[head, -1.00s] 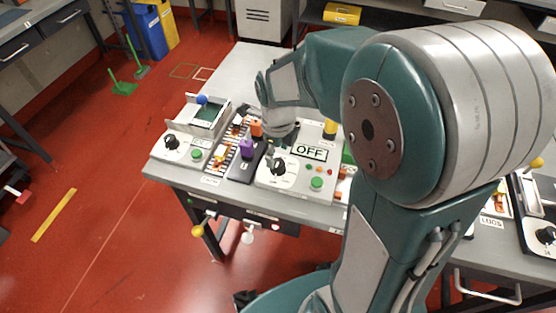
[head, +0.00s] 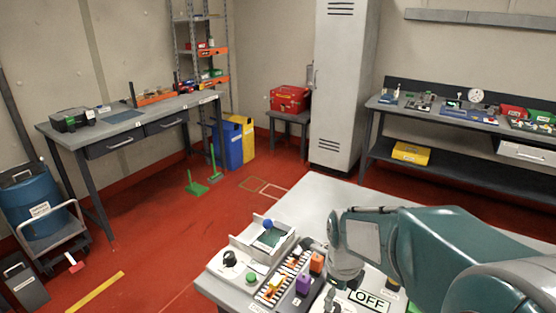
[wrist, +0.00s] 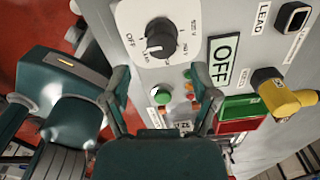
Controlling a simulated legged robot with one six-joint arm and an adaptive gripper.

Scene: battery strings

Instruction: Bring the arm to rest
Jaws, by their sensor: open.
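My arm (head: 440,245) reaches in from the right in the head view, over the grey workbench (head: 325,190). Its wrist (head: 345,250) is bent down over the panel with the OFF sign (head: 370,302). In the wrist view my gripper (wrist: 163,92) is open, with nothing between its two fingers. Beyond the fingers are a black rotary knob (wrist: 160,38), a green button (wrist: 160,95) and the OFF sign (wrist: 223,62). Whether a fingertip touches the panel I cannot tell. In the head view the fingertips are hidden or cut off.
Beside my wrist stand an orange block (head: 317,262), a purple block (head: 303,284) and a blue-knobbed lever (head: 267,224). A yellow connector (wrist: 285,97) sits at the right in the wrist view. Open red floor (head: 165,240) lies left of the bench.

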